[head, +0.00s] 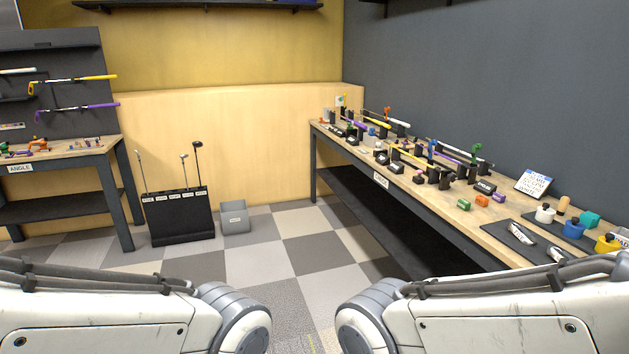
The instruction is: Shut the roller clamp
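No roller clamp can be made out for certain. Several small coloured fixtures and clubs lie on the long workbench (466,219) on the right, too small to tell apart. Both of my arms show at the bottom of the head view, left and right, with only their upper links in sight. Neither gripper is in view, so what they hold is hidden.
A black club rack (180,220) with several clubs stands on the checkered floor beside a grey bin (235,217). A second bench (60,155) marked "ANGLE" is at the left.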

